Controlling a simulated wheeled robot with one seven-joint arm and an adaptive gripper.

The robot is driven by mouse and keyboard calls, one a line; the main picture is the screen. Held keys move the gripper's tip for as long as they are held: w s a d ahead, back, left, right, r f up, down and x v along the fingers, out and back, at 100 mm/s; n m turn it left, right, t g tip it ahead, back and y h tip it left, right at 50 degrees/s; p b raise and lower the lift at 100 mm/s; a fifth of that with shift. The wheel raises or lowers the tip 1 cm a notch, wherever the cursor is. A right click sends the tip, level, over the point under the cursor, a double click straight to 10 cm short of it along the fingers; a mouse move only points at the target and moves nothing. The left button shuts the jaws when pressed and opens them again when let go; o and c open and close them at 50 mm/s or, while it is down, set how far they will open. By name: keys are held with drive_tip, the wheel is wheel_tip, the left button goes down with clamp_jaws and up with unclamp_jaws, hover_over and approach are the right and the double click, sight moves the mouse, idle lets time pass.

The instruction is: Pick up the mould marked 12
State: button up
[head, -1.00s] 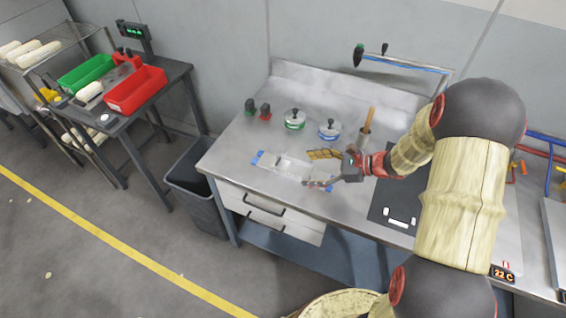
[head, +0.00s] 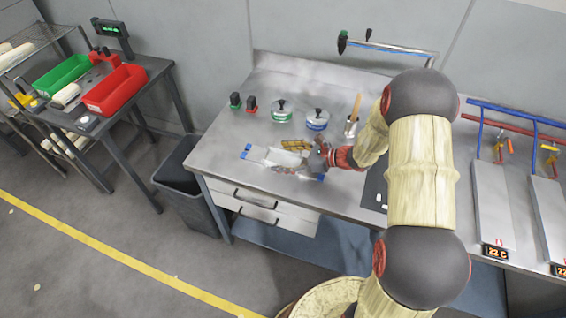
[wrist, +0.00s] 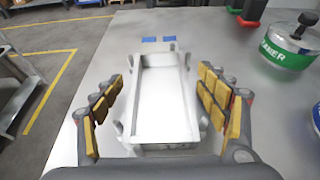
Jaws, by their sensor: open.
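The mould (wrist: 163,97) is a pale metal rectangular trough with small clips along its sides and blue pieces at its far end. It lies on the metal workbench, and the head view shows it there too (head: 264,154). No number 12 is legible on it. My gripper (wrist: 162,82) is open, with yellow-padded fingers on either side of the mould and bare bench visible between. In the head view my gripper (head: 292,158) is over the mould's right part and hides some of it.
On the workbench (head: 218,160), a green-banded pot (head: 282,112) and a blue-banded pot (head: 317,121) stand behind the mould. Green and red small items (head: 243,103) stand further left. A wooden-handled tool in a cup (head: 353,118) is right. A dark bin (head: 180,180) stands beside the bench.

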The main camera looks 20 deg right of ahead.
drive_tip(key=c, duration=0.3)
drive_tip(key=c, duration=1.3)
drive_tip(key=shift+c, duration=0.3)
drive_tip(key=shift+r, duration=0.15)
